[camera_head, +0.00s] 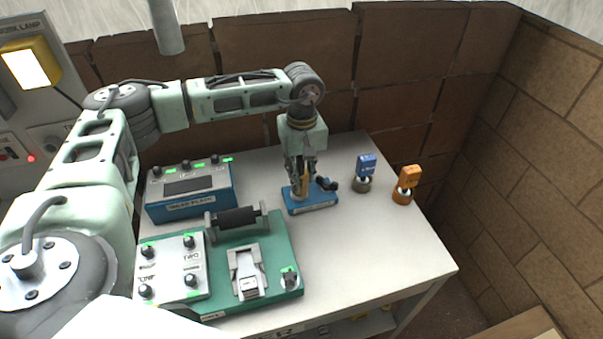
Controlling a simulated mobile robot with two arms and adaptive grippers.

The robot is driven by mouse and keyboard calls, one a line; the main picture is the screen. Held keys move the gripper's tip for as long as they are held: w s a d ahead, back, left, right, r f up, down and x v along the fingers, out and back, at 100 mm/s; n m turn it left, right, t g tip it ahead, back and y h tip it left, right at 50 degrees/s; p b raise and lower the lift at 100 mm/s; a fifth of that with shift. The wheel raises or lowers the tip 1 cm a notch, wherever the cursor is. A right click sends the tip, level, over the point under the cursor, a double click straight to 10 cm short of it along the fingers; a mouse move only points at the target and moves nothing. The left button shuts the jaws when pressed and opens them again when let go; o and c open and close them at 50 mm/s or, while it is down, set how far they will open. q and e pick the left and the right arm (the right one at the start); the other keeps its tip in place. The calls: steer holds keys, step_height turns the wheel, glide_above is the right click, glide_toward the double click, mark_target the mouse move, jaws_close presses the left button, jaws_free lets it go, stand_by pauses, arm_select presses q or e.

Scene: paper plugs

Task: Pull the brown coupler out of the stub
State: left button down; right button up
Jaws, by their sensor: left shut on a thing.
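My left gripper (301,185) points straight down over a small blue base (316,208) on the table. It is shut on a narrow brown-orange piece, which looks like the brown coupler (305,184). The fingers hide most of it. The blue base seems to be the stub's stand, with a dark bent part (328,184) at its right. I cannot tell whether the coupler is still seated in the stub, because the fingers cover the joint. My right gripper is out of view.
A blue plug (366,166) and an orange plug (409,177) stand on round bases to the right. A blue box (192,204) and a green board (284,250) with a black roller (237,217) lie left and in front. The table's right front (385,255) is clear. Brown walls stand behind.

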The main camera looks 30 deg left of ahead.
mark_target(302, 163)
arm_select(q)
steer(key=shift+w+r, duration=0.15)
steer(key=shift+r, duration=0.1)
steer(key=shift+r, duration=0.2)
steer(key=shift+r+p, duration=0.4)
steer(key=shift+r, duration=0.1)
steer(key=shift+r, duration=0.15)
steer(key=shift+r, duration=0.1)
steer(key=shift+r+p, duration=0.45)
steer(key=shift+r, duration=0.05)
